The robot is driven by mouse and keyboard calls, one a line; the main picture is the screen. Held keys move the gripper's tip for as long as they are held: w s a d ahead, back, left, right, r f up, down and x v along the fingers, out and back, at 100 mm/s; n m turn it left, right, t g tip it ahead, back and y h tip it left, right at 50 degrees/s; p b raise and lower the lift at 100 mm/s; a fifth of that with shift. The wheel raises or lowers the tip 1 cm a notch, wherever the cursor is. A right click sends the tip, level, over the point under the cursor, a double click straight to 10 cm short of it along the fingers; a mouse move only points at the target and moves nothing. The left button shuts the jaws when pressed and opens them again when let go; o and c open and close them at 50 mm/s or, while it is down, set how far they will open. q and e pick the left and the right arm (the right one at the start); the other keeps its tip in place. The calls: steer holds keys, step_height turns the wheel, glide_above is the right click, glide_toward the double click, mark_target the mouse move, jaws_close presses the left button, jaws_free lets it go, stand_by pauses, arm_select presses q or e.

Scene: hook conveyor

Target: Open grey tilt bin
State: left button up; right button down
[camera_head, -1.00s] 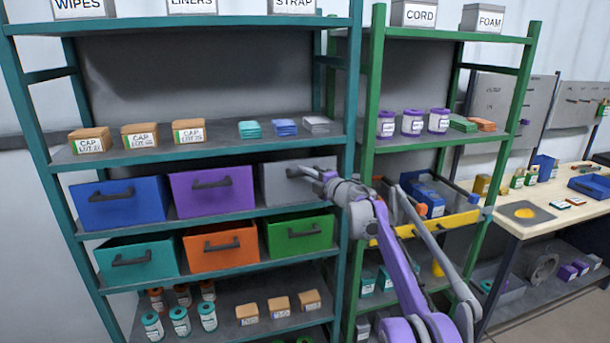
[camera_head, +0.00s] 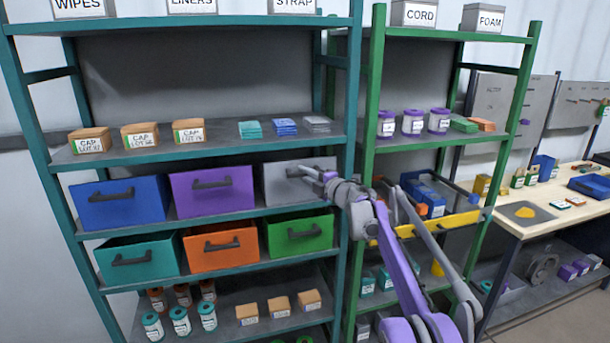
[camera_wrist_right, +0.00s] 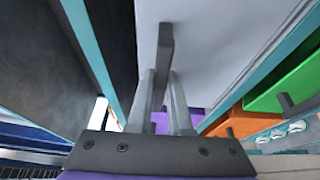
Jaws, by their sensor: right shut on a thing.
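The grey tilt bin (camera_head: 283,188) is the right-hand one in the upper bin row of the teal shelf. Its front looks closed, in line with its neighbours. My right gripper (camera_head: 313,175) is at the front of this bin and partly hides it. In the right wrist view my right gripper (camera_wrist_right: 163,95) has its two fingers around the bin's dark bar handle (camera_wrist_right: 166,45), shut on it. The pale grey bin front (camera_wrist_right: 225,40) fills the top of that view. My left gripper is not in view.
A purple bin (camera_head: 212,191) is left of the grey one, a blue bin (camera_head: 122,203) further left. Green (camera_head: 298,238), orange (camera_head: 220,250) and teal (camera_head: 137,262) bins sit below. A green shelf post (camera_head: 369,100) stands close to my right arm.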

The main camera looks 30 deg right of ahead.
steer(key=shift+s, duration=0.1)
steer(key=shift+s+a+f+n+t+b, duration=0.15)
steer(key=shift+s+f+n+t+b, duration=0.15)
steer(key=shift+s+t, duration=0.3)
steer(key=shift+s+a+f+n+t+b, duration=0.15)
steer(key=shift+s+f+n+t+b, duration=0.1)
steer(key=shift+s+f+t, duration=0.25)
steer(key=shift+s+a+f+n+t+y+b, duration=0.1)
steer(key=shift+s+f+n+t+y+b, duration=0.15)
steer(key=shift+s+f+n+t+y, duration=0.25)
steer(key=shift+s+a+f+n+t+y+b, duration=0.15)
steer(key=shift+s+t+y+b, duration=0.15)
steer(key=shift+s+t, duration=0.3)
steer(key=shift+s+a+f+n+t+y+b, duration=0.1)
steer(key=shift+s+f+n+t+y+b, duration=0.45)
steer(key=shift+f, duration=0.25)
steer(key=shift+s+a+f+n+t+y+b, duration=0.15)
steer(key=shift+s+f+n+t+y+b, duration=0.2)
steer(key=shift+s+f+n+t+y, duration=0.4)
steer(key=shift+s+a+f+n+t+y+b, duration=0.1)
steer(key=shift+s+f+n+t+y+b, duration=0.25)
steer(key=shift+f, duration=0.65)
